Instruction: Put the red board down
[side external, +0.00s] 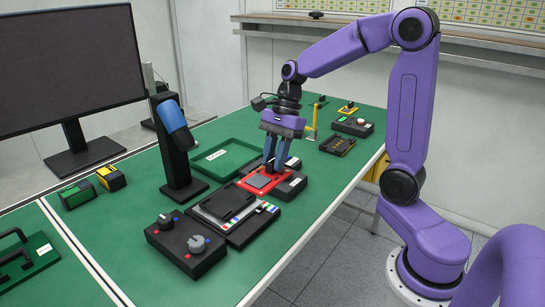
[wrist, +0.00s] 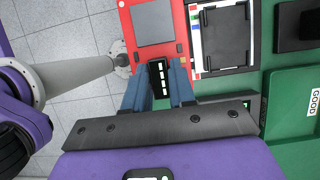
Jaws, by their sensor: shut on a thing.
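The red board (side external: 254,187), with a grey square plate on it, is under my gripper (side external: 276,164) in the side view. In the wrist view the red board (wrist: 183,22) fills the top centre. My gripper (wrist: 160,76) is shut on the board at its black connector block (wrist: 158,80), which sits between the two blue fingers. The board looks about flat. Whether its underside touches anything is hidden. A black fixture with a white frame (side external: 203,215) lies just in front of the board; it also shows beside the board in the wrist view (wrist: 197,45).
A green tray labelled GOOD (side external: 205,167) lies behind the board, and a black labelled box (side external: 293,186) is close on its right. A black knob box (side external: 186,245) and a black post with a blue head (side external: 178,140) stand nearby. The front right table surface is clear.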

